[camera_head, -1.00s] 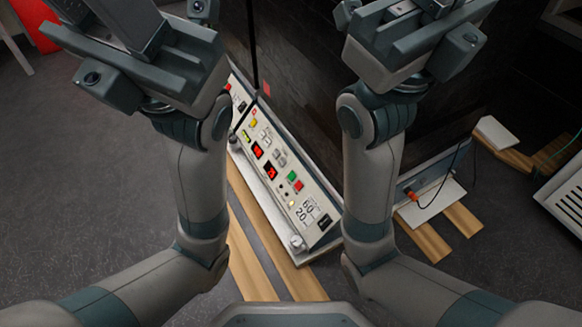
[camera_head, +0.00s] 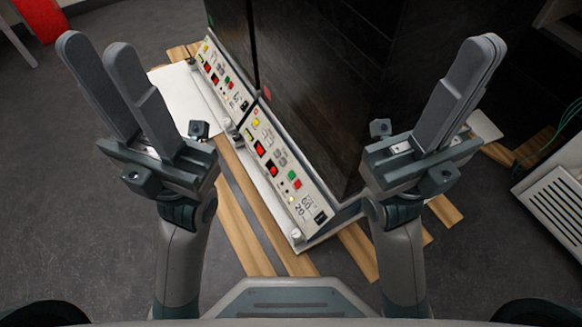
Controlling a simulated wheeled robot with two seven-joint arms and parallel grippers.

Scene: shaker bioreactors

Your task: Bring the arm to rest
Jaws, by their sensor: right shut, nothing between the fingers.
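Both of my arms are folded close in front of me, with their grippers raised and pointing up and away. My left gripper (camera_head: 98,48) is at the left of the view. Its two fingers stand apart with nothing between them. My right gripper (camera_head: 484,45) is at the right. Its fingers are together and hold nothing. Neither gripper appears to touch anything.
The dark shaker bioreactor (camera_head: 320,95) stands ahead between the grippers. Its lower control panel (camera_head: 285,172) and a second panel (camera_head: 225,73) face left. Wooden slats (camera_head: 245,225) lie under it. A white vented box (camera_head: 555,195) is at the right. Grey floor (camera_head: 80,210) is clear at the left.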

